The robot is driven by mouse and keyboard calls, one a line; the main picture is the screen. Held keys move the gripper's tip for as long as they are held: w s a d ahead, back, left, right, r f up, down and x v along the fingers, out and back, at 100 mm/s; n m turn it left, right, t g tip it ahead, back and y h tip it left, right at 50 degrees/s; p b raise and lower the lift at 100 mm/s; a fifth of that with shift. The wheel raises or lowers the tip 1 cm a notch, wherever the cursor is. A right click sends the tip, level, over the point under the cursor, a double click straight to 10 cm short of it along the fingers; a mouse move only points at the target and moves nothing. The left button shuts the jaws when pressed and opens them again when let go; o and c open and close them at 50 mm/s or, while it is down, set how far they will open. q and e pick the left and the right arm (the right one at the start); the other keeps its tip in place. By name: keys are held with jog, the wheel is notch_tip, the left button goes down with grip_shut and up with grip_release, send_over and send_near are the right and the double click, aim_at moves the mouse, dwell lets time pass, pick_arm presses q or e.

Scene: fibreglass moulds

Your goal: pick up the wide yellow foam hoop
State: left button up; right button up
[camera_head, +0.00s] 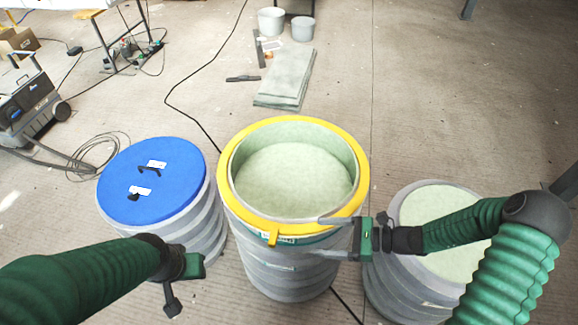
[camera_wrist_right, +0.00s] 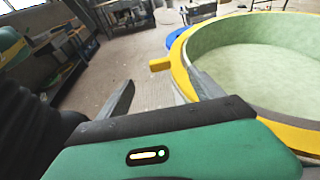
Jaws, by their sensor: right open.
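The wide yellow foam hoop (camera_head: 228,205) sits around the top rim of the middle grey mould, with a small tab at its front. My right gripper (camera_head: 317,236) is open at the hoop's front right. One finger lies over the hoop's top and the other is lower, outside the mould. In the right wrist view the hoop (camera_wrist_right: 181,62) shows with its tab, and the right-hand finger of my gripper (camera_wrist_right: 160,84) overlaps its edge. I cannot tell whether they touch. My left gripper (camera_head: 171,292) is below the blue-lidded mould; its jaw opening is unclear.
A mould with a blue lid (camera_head: 150,178) stands on the left. A pale-topped mould (camera_head: 437,205) stands on the right, partly behind my right arm. Folded sheets (camera_head: 287,82) and buckets (camera_head: 271,21) lie behind on the floor. A machine (camera_head: 32,100) stands far left.

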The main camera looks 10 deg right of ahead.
send_near(277, 236)
jog(key=shift+w+a+f+p, duration=0.1)
jog(key=shift+w+a+p, duration=0.1)
jog(key=shift+w+a, duration=0.2)
jog(key=shift+w+a+f+p, duration=0.15)
jog(key=shift+w+a, duration=0.1)
jog(key=shift+a, duration=0.3)
jog(key=x, duration=0.2)
jog(key=p+x, duration=0.1)
jog(key=x, duration=0.1)
jog(key=s+x, duration=0.1)
jog(key=x, duration=0.1)
jog(key=shift+w+a+f, duration=0.1)
jog(key=shift+a+f, duration=0.05)
jog(key=shift+a, duration=0.35)
jog(key=shift+w+a+f, duration=0.15)
jog(key=shift+w+a, duration=0.1)
jog(key=shift+w+d+f, duration=0.1)
jog(key=shift+d+f, duration=0.05)
jog(key=shift+d, duration=0.1)
jog(key=shift+c, duration=0.7)
jog(key=c, duration=1.3)
pick_arm(q)
jog(key=shift+w+r, duration=0.2)
jog(key=shift+r, duration=0.85)
